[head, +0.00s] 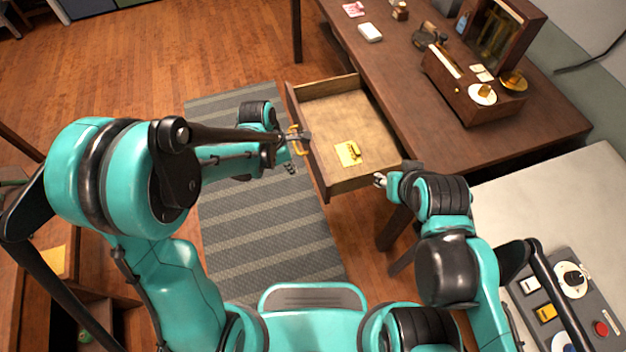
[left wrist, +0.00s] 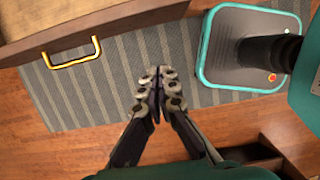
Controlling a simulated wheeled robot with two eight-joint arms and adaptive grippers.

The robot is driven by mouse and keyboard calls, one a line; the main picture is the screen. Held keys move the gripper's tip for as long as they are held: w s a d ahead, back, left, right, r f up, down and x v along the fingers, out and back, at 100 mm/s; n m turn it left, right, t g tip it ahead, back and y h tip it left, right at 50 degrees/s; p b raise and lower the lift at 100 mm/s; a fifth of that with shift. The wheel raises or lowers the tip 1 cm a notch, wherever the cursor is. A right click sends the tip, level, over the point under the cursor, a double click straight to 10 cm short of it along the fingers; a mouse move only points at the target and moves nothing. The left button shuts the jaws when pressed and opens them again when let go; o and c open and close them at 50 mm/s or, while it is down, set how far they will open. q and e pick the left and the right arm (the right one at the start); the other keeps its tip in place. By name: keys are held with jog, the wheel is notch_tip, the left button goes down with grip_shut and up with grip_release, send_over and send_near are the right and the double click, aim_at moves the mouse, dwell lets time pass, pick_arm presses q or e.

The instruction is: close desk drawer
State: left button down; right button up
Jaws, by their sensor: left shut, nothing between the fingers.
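The desk drawer (head: 322,107) is pulled out of the brown wooden desk (head: 450,140), and its inside shows. A yellow item (head: 348,153) lies on its floor. The yellow drawer handle (head: 296,140) is on the drawer's front; it also shows at the upper left in the left wrist view (left wrist: 71,55). My left gripper (head: 302,137) appears close to the handle in the head view. In the left wrist view the left gripper (left wrist: 158,75) is shut and empty, apart from the handle. My right gripper (head: 380,179) is near the drawer's near right corner; its fingers are too small to read.
A box with an upright lid (head: 465,90) and small items stand on the desk. A grey striped rug (head: 260,230) lies below the drawer. A pale counter (head: 550,200) with a control panel (head: 560,305) is at right. Open floor (head: 220,50) lies beyond the drawer.

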pick_arm(q)
jog(key=w+d+f+b, duration=0.2)
jog(key=d+f+b, duration=0.3)
jog(key=f, duration=0.5)
jog(key=shift+d, duration=0.6)
jog(key=shift+d+r, duration=0.1)
jog(key=shift+w+d, duration=0.1)
jog(key=shift+d, duration=0.2)
jog(key=w+d, duration=0.3)
jog(key=d, duration=0.6)
jog(key=w+d, duration=0.3)
jog(key=d, duration=0.6)
jog(key=w+d, duration=0.3)
jog(key=d, duration=0.6)
jog(key=shift+d, duration=0.3)
